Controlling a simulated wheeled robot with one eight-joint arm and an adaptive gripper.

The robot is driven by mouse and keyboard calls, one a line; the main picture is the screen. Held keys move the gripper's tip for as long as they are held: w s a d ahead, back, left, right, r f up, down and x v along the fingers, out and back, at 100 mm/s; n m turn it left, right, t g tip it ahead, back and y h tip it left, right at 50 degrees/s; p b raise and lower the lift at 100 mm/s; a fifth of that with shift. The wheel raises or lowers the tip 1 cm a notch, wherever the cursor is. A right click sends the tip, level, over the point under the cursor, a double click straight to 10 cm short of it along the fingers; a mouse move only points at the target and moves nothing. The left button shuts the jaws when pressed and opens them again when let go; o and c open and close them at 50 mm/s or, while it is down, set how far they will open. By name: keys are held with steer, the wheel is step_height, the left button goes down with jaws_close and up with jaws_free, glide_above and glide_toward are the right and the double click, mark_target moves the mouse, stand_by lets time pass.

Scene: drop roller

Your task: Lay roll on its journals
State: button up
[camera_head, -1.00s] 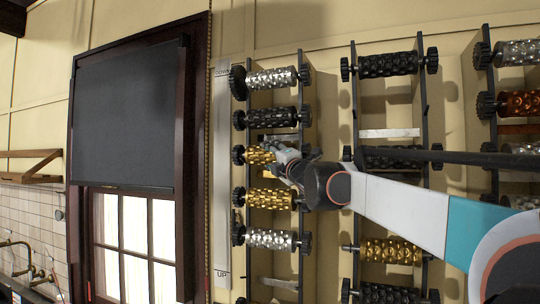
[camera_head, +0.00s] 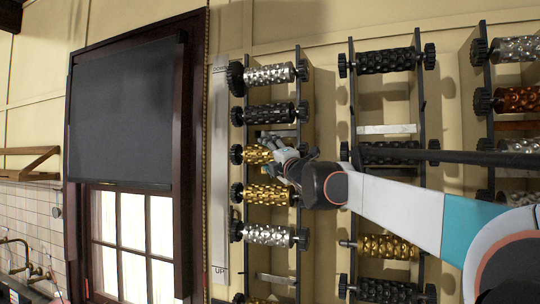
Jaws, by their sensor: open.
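A gold patterned roll (camera_head: 257,154) with a dark gear on its left end sits in the left wall rack (camera_head: 304,110), third from the top. It looks roughly level and lined up with the rolls above and below. My gripper (camera_head: 284,157) is open at the right part of this roll, close against it. The gripper hides the roll's right end, so I cannot tell whether that journal rests in its slot.
A black roll (camera_head: 270,114) sits just above, and another gold roll (camera_head: 267,195) just below. A silver roll (camera_head: 268,236) is lower. More racks with rolls stand to the right, behind my arm. A window (camera_head: 131,241) with a dark blind is at left.

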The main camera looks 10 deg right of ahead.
steer(key=v, duration=1.2)
steer(key=shift+s+r, duration=0.1)
steer(key=shift+s, duration=0.1)
steer(key=s+d+f+m+g+h+b, duration=0.15)
steer(key=s+f+m+b, duration=0.4)
steer(key=f, duration=0.85)
steer(key=s+f+m+g+h+b, duration=0.3)
steer(key=s+f+m+b, duration=0.3)
steer(key=f, duration=0.8)
steer(key=s+d+f+m+g+h+b, duration=0.15)
steer(key=s+f+m+b, duration=0.45)
steer(key=f, duration=0.8)
steer(key=s+a+f+m+g+b, duration=0.2)
steer(key=s+f+b, duration=0.2)
steer(key=f, duration=0.7)
steer(key=s+a+f+m+g+y+b, duration=0.1)
steer(key=s+f+m+g+b, duration=0.1)
steer(key=s+f+b, duration=0.3)
steer(key=s+a+f+m+g+y+b, duration=0.1)
steer(key=s+f, duration=0.8)
steer(key=f, duration=0.9)
steer(key=a+m+g+b, duration=0.1)
steer(key=g+b, duration=0.1)
steer(key=b, duration=0.1)
steer(key=shift+a+f+g, duration=0.15)
steer(key=shift+a+g, duration=0.15)
